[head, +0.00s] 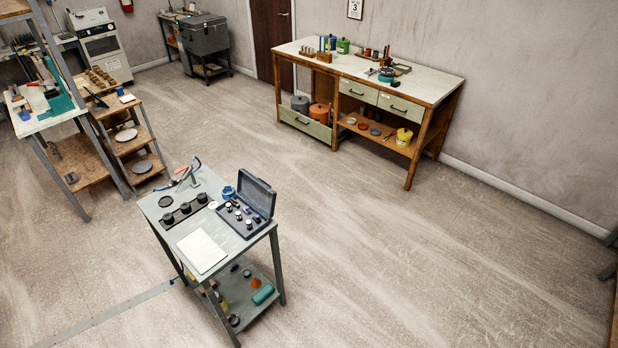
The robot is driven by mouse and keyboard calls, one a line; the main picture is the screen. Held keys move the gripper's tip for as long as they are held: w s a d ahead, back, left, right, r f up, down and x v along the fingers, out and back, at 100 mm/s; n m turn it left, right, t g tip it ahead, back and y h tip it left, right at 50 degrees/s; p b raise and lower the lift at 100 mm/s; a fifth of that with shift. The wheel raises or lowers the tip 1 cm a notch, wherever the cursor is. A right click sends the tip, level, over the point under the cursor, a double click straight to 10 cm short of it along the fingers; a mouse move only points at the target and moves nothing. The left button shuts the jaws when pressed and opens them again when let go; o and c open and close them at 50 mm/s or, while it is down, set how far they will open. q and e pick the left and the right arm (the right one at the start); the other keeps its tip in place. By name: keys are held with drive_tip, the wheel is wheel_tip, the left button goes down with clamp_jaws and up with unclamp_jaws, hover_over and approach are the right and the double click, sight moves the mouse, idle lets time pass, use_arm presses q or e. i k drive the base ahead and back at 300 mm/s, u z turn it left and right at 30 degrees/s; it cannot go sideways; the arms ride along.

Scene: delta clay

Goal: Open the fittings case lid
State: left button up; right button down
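The fittings case (241,216) is a dark grey box on the right side of the small grey table in the head view. Its lid (256,195) stands raised at the back right edge, so the case is open. Several small white-topped and dark fittings (238,214) sit in rows inside its base. Neither of my grippers shows in the head view.
The small table (165,232) also holds a white pad (202,251), dark round pieces, a blue item and a tool stand. Its lower shelf holds small containers. A workbench (400,97) stands at the back wall, shelves at left. Open floor surrounds the small table.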

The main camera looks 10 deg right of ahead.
sight(258, 192)
drive_tip(key=z, duration=0.3)
drive_tip(key=i, duration=0.75)
drive_tip(key=u, duration=0.65)
drive_tip(key=i, duration=0.8)
drive_tip(key=u, duration=0.85)
